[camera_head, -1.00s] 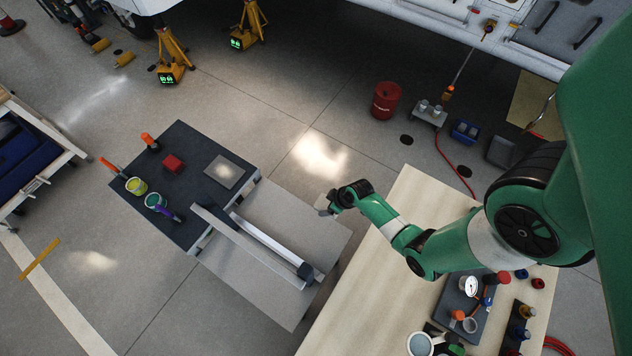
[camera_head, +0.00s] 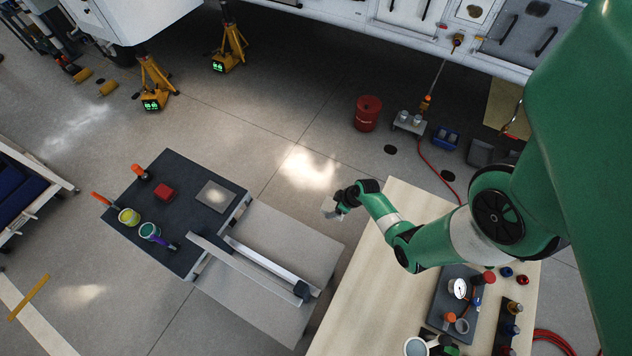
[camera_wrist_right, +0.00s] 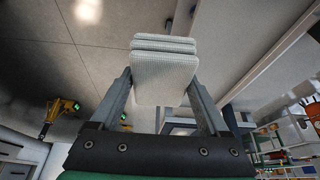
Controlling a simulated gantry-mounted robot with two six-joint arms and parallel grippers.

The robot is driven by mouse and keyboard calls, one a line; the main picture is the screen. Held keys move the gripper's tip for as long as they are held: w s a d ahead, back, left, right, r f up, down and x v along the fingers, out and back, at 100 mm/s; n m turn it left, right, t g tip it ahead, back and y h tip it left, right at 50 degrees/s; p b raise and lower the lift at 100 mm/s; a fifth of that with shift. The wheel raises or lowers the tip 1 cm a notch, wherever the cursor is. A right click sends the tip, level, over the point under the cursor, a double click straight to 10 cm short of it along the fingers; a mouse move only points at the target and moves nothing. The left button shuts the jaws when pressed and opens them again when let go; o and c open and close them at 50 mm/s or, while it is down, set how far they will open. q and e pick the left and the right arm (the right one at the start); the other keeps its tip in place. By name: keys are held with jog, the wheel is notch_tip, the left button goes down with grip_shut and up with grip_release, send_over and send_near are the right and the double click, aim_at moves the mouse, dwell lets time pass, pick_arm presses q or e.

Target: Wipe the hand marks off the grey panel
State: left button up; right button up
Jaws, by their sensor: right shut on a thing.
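My right gripper (camera_head: 338,204) is shut on a pale folded cloth (camera_head: 330,208), held in the air near the left corner of the wooden bench. In the right wrist view the cloth (camera_wrist_right: 164,76) is a stack of textured white layers between the two fingers. A small grey square panel (camera_head: 216,196) lies flat on the dark mat of the low table, left of the gripper and apart from it. A bright patch shows on it; I cannot make out hand marks. My left gripper is not in view.
The low table's dark top (camera_head: 190,220) carries a red block (camera_head: 164,192), two open tins and orange-handled tools. A metal rail frame (camera_head: 250,262) stands beside the panel. The wooden bench (camera_head: 385,270) holds a gauge and fittings.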

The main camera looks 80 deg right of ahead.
aim_at(334, 206)
notch_tip(334, 206, up, 13)
jog(key=p, duration=1.2)
jog(key=shift+f, duration=0.1)
